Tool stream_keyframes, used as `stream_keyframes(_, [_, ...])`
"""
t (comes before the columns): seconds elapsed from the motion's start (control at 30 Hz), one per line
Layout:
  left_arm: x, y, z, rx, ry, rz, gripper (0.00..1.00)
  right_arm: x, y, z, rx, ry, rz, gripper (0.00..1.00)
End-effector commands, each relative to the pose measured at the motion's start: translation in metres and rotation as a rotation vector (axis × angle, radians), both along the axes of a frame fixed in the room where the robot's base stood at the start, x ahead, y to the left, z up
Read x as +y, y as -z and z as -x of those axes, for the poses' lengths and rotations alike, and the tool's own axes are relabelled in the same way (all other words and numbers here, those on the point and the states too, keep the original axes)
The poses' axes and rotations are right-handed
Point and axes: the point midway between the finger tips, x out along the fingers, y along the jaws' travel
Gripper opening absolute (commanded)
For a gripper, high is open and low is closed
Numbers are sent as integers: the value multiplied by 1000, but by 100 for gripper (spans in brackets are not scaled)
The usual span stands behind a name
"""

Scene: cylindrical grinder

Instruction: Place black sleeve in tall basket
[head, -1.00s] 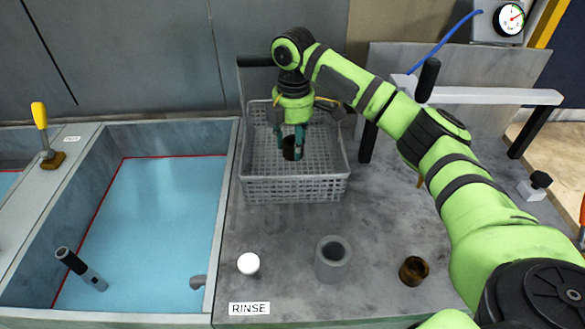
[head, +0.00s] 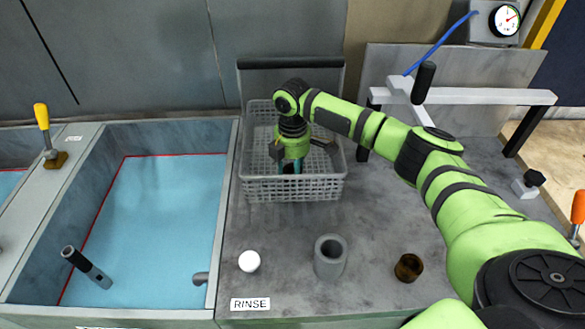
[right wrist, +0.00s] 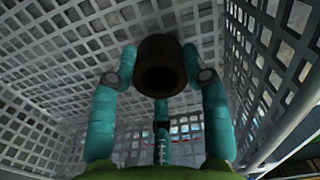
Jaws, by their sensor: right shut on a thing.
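My right gripper (head: 289,168) reaches down inside the grey mesh basket (head: 292,188), low behind its front wall. In the right wrist view its teal fingers (right wrist: 160,80) are shut on a dark, hollow sleeve (right wrist: 160,52), which looks black-brown with its bore facing the camera. The basket's mesh wall (right wrist: 52,72) surrounds the fingers and sleeve there. In the head view the gripper and basket wall mostly hide the sleeve. I cannot tell whether the sleeve touches the basket floor. My left gripper is not in view.
A grey hollow cylinder (head: 330,258), a brown ring (head: 408,267) and a white ball (head: 249,261) stand on the bench in front of the basket. The blue rinse tank (head: 150,220) lies left. A white-barred fixture (head: 470,96) stands right of the basket.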

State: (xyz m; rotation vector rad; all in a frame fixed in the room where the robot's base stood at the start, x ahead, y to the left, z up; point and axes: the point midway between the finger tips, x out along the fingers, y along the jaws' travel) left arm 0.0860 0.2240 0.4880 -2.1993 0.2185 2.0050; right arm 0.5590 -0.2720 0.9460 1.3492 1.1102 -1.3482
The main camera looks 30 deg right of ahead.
Motion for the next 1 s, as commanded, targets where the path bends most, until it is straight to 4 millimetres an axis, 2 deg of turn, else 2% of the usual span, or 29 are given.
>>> stream_keyframes(0.07, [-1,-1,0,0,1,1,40,0,2,0,-1,0,-1,0])
stream_keyframes(0.1, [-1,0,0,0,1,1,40,0,2,0,0,0,-1,63])
stream_keyframes(0.13, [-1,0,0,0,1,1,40,0,2,0,0,0,0,70])
stream_keyframes(0.57, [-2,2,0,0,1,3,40,0,-4,0,-1,0,0,70])
stream_keyframes(0.73, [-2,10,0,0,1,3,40,0,-30,-1,-4,0,-2,70])
stream_keyframes(1.0, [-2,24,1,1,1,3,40,1,-88,-1,-4,0,-3,70])
